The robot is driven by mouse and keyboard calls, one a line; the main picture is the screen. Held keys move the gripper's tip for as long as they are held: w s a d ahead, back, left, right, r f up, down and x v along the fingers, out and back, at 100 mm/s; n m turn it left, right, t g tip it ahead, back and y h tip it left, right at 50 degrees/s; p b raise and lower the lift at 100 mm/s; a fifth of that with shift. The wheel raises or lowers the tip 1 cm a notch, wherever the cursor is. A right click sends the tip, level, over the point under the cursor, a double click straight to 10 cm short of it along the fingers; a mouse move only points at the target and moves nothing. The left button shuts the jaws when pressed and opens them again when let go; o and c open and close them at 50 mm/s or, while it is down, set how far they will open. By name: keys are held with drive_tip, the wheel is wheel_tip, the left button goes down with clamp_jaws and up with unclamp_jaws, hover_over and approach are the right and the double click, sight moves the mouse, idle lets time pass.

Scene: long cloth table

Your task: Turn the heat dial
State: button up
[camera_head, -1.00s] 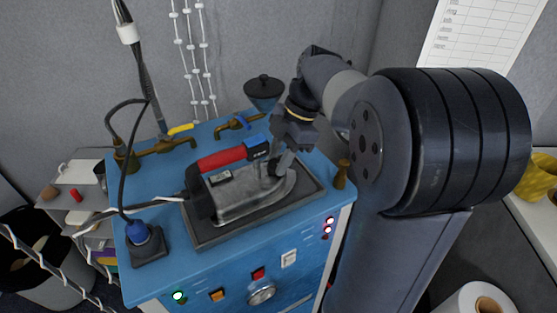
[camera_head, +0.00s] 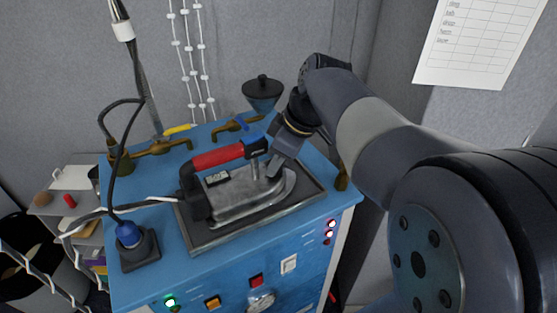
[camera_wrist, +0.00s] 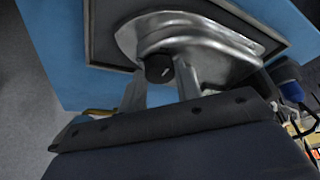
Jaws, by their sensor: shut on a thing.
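The silver iron (camera_head: 238,198) with a red handle (camera_head: 218,157) sits on a dark rimmed tray (camera_head: 205,241) on top of the blue machine. In the wrist view the heat dial (camera_wrist: 158,68), a small black knob with a pale mark, stands at the edge of the iron's metal body (camera_wrist: 205,48). My gripper (camera_head: 272,170) reaches down to the iron near its front end. Its two fingers (camera_wrist: 161,80) are on either side of the dial, shut on it. In the head view my gripper hides the dial.
A black funnel (camera_head: 262,92) and brass taps (camera_head: 162,147) stand along the machine's back edge. A cable with a blue plug (camera_head: 128,235) rises at the left. The front panel has buttons, lights and a switch (camera_head: 289,264). A paper chart (camera_head: 478,40) hangs on the wall.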

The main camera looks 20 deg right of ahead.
drive_tip(key=shift+m, duration=0.6)
drive_tip(key=o, duration=1)
drive_tip(key=v, duration=1)
drive_tip(key=shift+s+r, duration=0.25)
drive_tip(key=shift+r, duration=0.15)
drive_tip(key=shift+a, duration=0.1)
